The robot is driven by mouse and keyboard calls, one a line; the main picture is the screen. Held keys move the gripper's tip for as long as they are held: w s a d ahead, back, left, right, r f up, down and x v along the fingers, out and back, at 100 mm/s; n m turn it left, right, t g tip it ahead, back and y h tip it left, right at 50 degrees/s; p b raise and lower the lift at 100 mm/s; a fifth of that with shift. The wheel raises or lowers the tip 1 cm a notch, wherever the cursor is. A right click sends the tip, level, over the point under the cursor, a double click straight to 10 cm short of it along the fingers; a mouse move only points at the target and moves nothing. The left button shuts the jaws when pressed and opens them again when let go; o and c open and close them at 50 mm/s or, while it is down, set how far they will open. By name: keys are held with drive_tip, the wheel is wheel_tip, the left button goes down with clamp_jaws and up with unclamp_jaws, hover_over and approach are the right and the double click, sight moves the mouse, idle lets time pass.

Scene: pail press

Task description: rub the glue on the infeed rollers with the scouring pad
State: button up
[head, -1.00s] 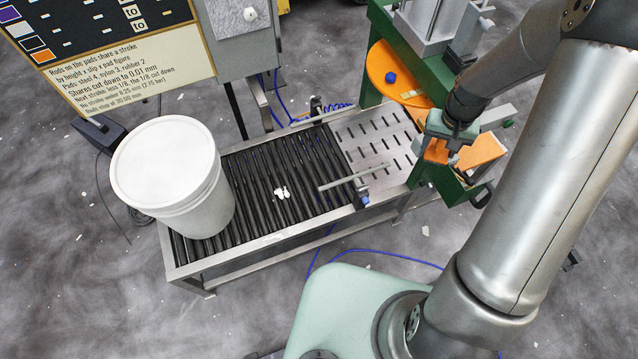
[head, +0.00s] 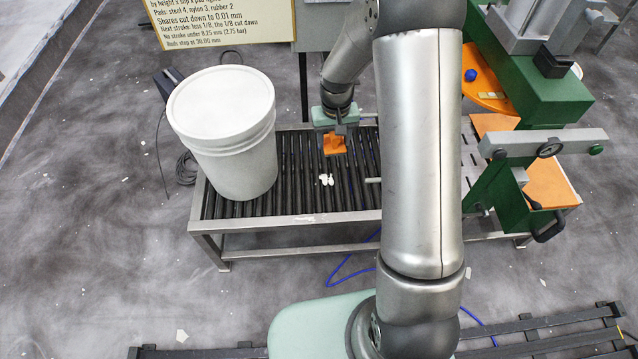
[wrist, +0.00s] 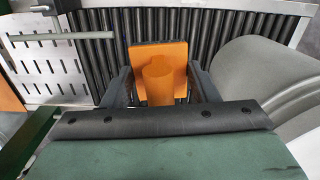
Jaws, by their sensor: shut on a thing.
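The glue (head: 326,179) is a few small white blobs on the black infeed rollers (head: 295,160), right of the pail. My gripper (head: 336,132) is shut on the orange scouring pad (head: 335,146), which has a square plate and a rounded grip. In the head view the pad hangs over the rollers, a little behind the glue. It looks raised, but I cannot tell the exact gap. In the wrist view the pad (wrist: 160,60) sits between both fingers, with the rollers (wrist: 215,25) beyond it. The glue does not show there, and the pad's underside is hidden.
A white lidded pail (head: 225,130) stands on the left end of the rollers. A metal bar (wrist: 62,36) crosses above the slotted plate (wrist: 50,70). The green press (head: 530,95) stands at the right. My arm hides part of the conveyor.

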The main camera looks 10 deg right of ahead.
drive_tip(key=b, duration=2.4)
hover_over(325, 186)
wheel_tip(325, 186, down, 25)
wheel_tip(325, 186, down, 6)
drive_tip(key=b, duration=0.5)
drive_tip(key=shift+w+f, duration=0.1)
drive_tip(key=shift+f, duration=0.15)
drive_tip(key=shift+w+f, duration=0.5)
drive_tip(key=shift+w, duration=0.3)
drive_tip(key=shift+c, duration=0.4)
drive_tip(key=shift+w+d, duration=0.2)
drive_tip(key=shift+w, duration=0.95)
drive_tip(key=shift+w+f+b, duration=0.1)
drive_tip(key=shift+f+b, duration=0.15)
drive_tip(key=shift+b, duration=0.4)
drive_tip(key=shift+s+a+r, duration=0.1)
drive_tip(key=shift+s+r, duration=0.15)
drive_tip(key=shift+s, duration=0.65)
drive_tip(key=shift+s+a, duration=0.1)
drive_tip(key=shift+s, duration=1.05)
wheel_tip(325, 186, up, 8)
drive_tip(key=p, duration=0.6)
